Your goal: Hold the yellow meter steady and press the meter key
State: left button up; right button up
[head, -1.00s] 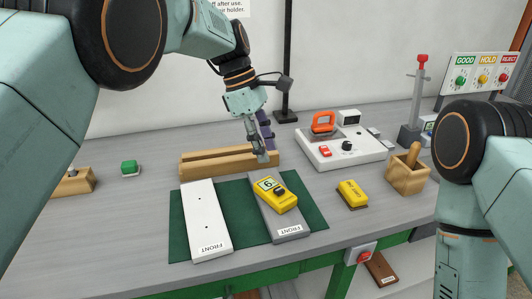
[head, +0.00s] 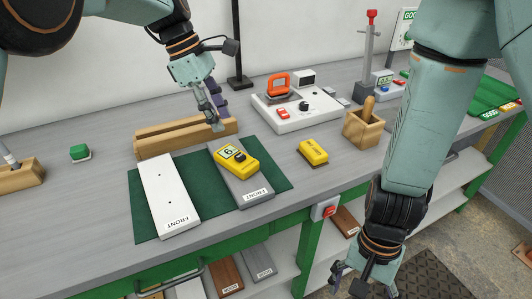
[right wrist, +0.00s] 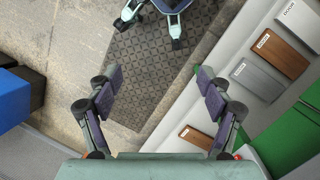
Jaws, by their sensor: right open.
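The yellow meter (head: 237,165) lies on a grey board (head: 257,188) marked FRONT, on the green mat (head: 136,205). Its display faces up, with a dark key (head: 239,157) beside the display. My left gripper (head: 216,122) points down above the right end of the wooden rack (head: 150,150), behind the meter and apart from it. Whether its fingers are parted is unclear from this angle. My right gripper (head: 362,286) hangs low in front of the bench, far from the meter. In the right wrist view it (right wrist: 155,85) is open and empty over the floor.
A white board (head: 168,195) lies left of the meter. A yellow block (head: 313,151), a wooden holder (head: 362,130) and a white panel with an orange handle (head: 290,115) stand to the right. A red button (head: 329,211) is on the bench front. Boards lie on the lower shelf.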

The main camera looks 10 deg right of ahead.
jog(key=w+a+r+m+t+y, duration=0.2)
jog(key=w+a+r+m, duration=0.1)
jog(key=w, duration=0.4)
jog(key=w+a+r+m+t+y, duration=0.3)
jog(key=w+a+r+m, duration=0.1)
jog(key=w+a+m, duration=0.1)
jog(key=w+a+r+m+t+y, duration=0.2)
jog(key=w+a+r+m+t, duration=0.1)
jog(key=w, duration=0.6)
jog(key=shift+w+a+r+m+y, duration=0.15)
jog(key=shift+a+r+m, duration=0.2)
jog(key=shift+a+m, duration=0.25)
jog(key=shift+w+a+r+m+y, duration=0.15)
jog(key=shift+a+r+m, duration=0.15)
jog(key=shift+a+m, duration=0.3)
jog(key=w+r+m+t, duration=0.4)
jog(key=w+r+t, duration=0.15)
jog(key=w, duration=0.35)
jog(key=m, duration=0.2)
send_near(226, 151)
jog(key=x, duration=0.2)
jog(key=shift+w, duration=0.45)
jog(key=shift+w+a+f+n+g, duration=0.15)
jog(key=shift+a+f+n+g, duration=0.05)
jog(key=shift+a+n+g, duration=0.1)
jog(key=x, duration=0.6)
jog(key=shift+w+a+f, duration=0.1)
jog(key=shift+w+a, duration=0.05)
jog(key=shift+w, duration=0.1)
